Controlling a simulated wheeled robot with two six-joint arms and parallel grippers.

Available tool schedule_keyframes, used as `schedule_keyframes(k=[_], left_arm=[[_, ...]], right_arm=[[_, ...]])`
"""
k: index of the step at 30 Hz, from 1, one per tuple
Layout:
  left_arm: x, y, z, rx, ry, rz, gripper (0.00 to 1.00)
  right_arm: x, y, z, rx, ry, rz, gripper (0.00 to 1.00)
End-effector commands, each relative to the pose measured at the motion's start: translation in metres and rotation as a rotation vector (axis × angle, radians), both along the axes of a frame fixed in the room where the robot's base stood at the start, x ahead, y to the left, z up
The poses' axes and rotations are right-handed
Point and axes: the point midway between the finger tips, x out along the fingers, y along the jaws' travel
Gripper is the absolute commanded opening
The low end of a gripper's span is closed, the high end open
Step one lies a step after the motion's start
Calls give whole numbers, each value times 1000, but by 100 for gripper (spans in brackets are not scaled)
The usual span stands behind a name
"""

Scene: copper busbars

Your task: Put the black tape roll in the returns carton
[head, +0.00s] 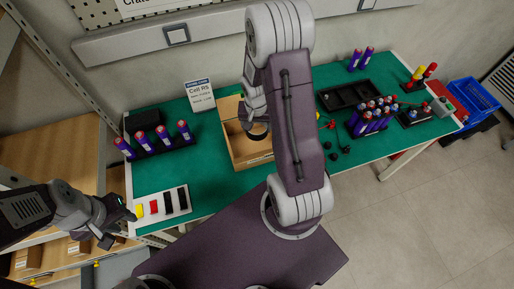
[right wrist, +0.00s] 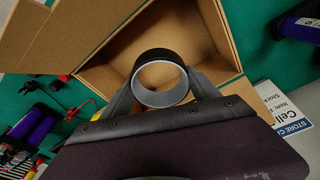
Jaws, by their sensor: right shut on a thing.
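The black tape roll (right wrist: 162,80) shows in the right wrist view as a dark ring with a grey inner core. My right gripper (right wrist: 165,88) is shut on it, one finger on each side. The open cardboard returns carton (right wrist: 225,57) is behind the roll, with its inside visible. In the head view the carton (head: 238,152) stands mid-table, and the roll (head: 258,136) is at its opening, partly hidden by my right arm. I cannot tell how deep the roll is. My left gripper (head: 116,225) looks open and empty at the table's left front edge.
A rack of purple cells (head: 160,145) and a white tray with coloured strips (head: 161,204) are left of the carton. A store sign (head: 200,95) stands behind it. A black tray (head: 348,95) and more cells (head: 370,120) are to the right. A blue crate (head: 473,99) is beyond the table.

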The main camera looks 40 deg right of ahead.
Motion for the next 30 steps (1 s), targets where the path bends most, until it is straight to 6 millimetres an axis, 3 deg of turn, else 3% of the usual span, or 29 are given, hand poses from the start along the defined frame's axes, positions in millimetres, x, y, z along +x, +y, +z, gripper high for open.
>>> schedule_keyframes(k=[6, 9, 14, 19, 30], left_arm=[[0, 0, -22, 0, 0, 0, 34], [0, 0, -29, 0, 0, 0, 34], [0, 0, -30, 0, 0, 0, 34], [0, 0, -55, 0, 0, 0, 34], [0, 0, -56, 0, 0, 0, 34]], right_arm=[[-1, 1, -48, 1, 5, 3, 23], [0, 0, -61, 1, 2, 2, 23], [0, 0, -65, 0, 1, 2, 23], [0, 1, -98, 0, 1, 3, 23], [0, 1, -100, 0, 1, 2, 23]])
